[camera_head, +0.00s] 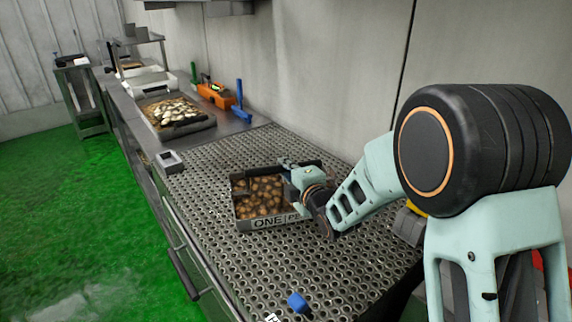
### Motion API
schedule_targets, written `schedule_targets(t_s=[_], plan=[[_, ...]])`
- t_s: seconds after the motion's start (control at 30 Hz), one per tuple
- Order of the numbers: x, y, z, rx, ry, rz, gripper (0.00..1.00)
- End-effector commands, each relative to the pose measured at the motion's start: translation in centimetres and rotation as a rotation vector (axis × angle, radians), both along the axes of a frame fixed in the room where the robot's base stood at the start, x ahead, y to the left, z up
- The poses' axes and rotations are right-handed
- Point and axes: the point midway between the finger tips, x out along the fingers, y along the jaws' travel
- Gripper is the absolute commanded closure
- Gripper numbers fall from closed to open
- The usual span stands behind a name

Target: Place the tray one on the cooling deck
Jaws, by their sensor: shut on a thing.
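The tray one (238,210) is a grey, shallow tray marked "ONE" on its front wall and filled with brown, roundish pieces. It is over the perforated metal deck (215,165), which looks like the cooling deck. I cannot tell whether the tray's base touches the deck. My gripper (290,172) reaches in from the right and is shut on the tray's right side. My wrist hides that side and part of the tray's back right corner. The fingertips are mostly hidden.
A second tray (180,133) with pale pieces stands on the counter behind. Near it are an orange tool (214,94), a blue upright item (241,102) and a small grey box (170,161). A blue object (297,302) lies at the deck's front. The wall bounds the deck's back right side.

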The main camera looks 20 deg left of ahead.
Motion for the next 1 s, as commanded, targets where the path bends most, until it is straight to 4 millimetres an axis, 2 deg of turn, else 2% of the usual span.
schedule_targets(t_s=[0.03, 0.23, 0.27, 0.4, 0.77, 1.0], plan=[[0.1, 0.1, 0.6, 0.007, -0.008, 0.001, 1.00], [0.1, 0.1, 0.2, 0.007, -0.008, 0.001, 1.00], [0.0, 0.0, -0.2, 0.000, 0.000, 0.000, 0.81], [0.0, 0.0, -0.1, -0.001, 0.001, 0.000, 0.67], [0.0, 0.0, 0.2, -0.001, 0.001, 0.000, 0.67], [-2.4, -2.6, 0.8, 0.000, 0.000, -0.001, 0.67]])
